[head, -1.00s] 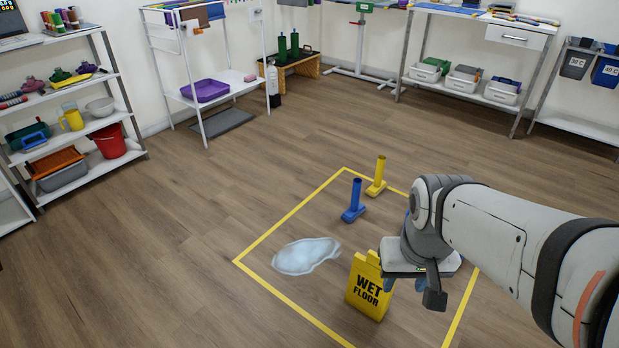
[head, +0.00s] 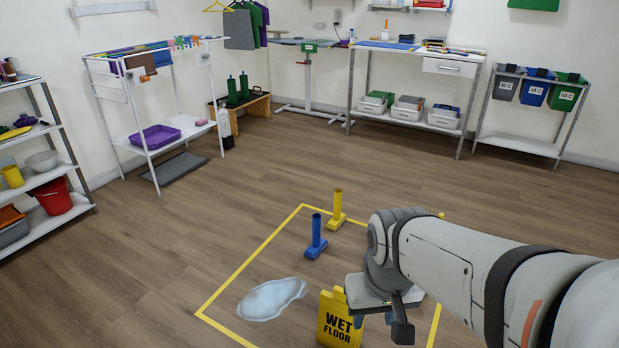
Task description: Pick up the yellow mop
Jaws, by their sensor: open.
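The yellow mop (head: 337,209) stands upright on the floor, a short thick handle on a flat yellow base, near the back corner of a yellow-taped area. A similar blue mop (head: 316,237) stands just in front and left of it. My gripper (head: 402,322) is at the lower right, nearer the camera than both mops and well apart from the yellow one. It is open, pointing down, and partly hidden by my arm; I see nothing in it.
A yellow wet floor sign (head: 339,318) stands just left of my gripper. A pale puddle (head: 271,299) lies inside the tape (head: 240,267). Shelves (head: 60,172), a white rack (head: 160,126) and benches (head: 415,55) line the walls. Open wooden floor lies between.

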